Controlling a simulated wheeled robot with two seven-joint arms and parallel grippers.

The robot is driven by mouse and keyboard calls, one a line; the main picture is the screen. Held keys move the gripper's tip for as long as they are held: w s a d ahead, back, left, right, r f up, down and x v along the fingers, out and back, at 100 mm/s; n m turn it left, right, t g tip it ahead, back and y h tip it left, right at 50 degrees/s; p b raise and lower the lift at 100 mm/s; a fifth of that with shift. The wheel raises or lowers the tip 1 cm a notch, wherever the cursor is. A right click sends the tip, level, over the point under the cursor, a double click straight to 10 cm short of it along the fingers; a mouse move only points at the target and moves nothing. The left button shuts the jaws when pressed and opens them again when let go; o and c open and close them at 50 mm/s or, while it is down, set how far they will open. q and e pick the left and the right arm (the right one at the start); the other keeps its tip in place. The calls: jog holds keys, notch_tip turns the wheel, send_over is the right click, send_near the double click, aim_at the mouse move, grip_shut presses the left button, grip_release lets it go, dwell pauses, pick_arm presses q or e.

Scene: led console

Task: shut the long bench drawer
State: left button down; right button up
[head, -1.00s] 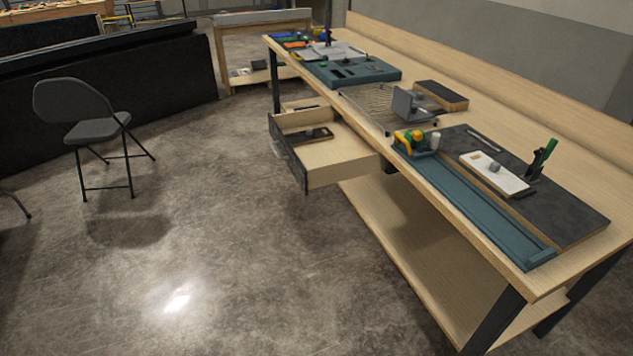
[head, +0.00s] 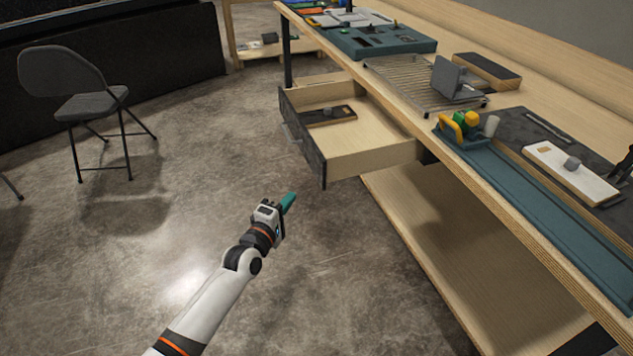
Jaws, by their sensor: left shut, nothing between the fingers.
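The long bench drawer (head: 375,158) stands pulled out from under the wooden bench, toward the left. It has a dark front panel (head: 303,140) with a grey bar handle (head: 291,139) on its outer face. A dark flat item (head: 328,116) lies inside it. My left gripper (head: 288,201) is shut and empty, with teal fingertips. In the picture it is below and a little left of the drawer's near front corner, with a visible gap to it. My right gripper is not in view.
The bench top (head: 535,105) holds a wire rack (head: 410,85), a teal tool tray (head: 380,40), a dark mat and a long teal rail (head: 550,222). A lower shelf (head: 455,265) runs beneath. A folding chair (head: 75,85) stands left. The floor between is clear.

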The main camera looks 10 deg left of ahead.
pick_arm(q)
send_near(321, 174)
jog(key=w+a, duration=0.3)
jog(key=w, duration=0.1)
jog(key=d, duration=0.1)
jog(key=w+d, duration=0.1)
jog(key=d, duration=0.1)
jog(key=shift+w+d, duration=0.15)
jog(key=shift+w, duration=0.1)
jog(key=shift+w+d, duration=0.2)
jog(key=shift+d, duration=0.1)
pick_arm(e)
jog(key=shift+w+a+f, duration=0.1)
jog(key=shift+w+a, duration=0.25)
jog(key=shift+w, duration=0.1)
pick_arm(q)
jog(key=shift+d, duration=0.1)
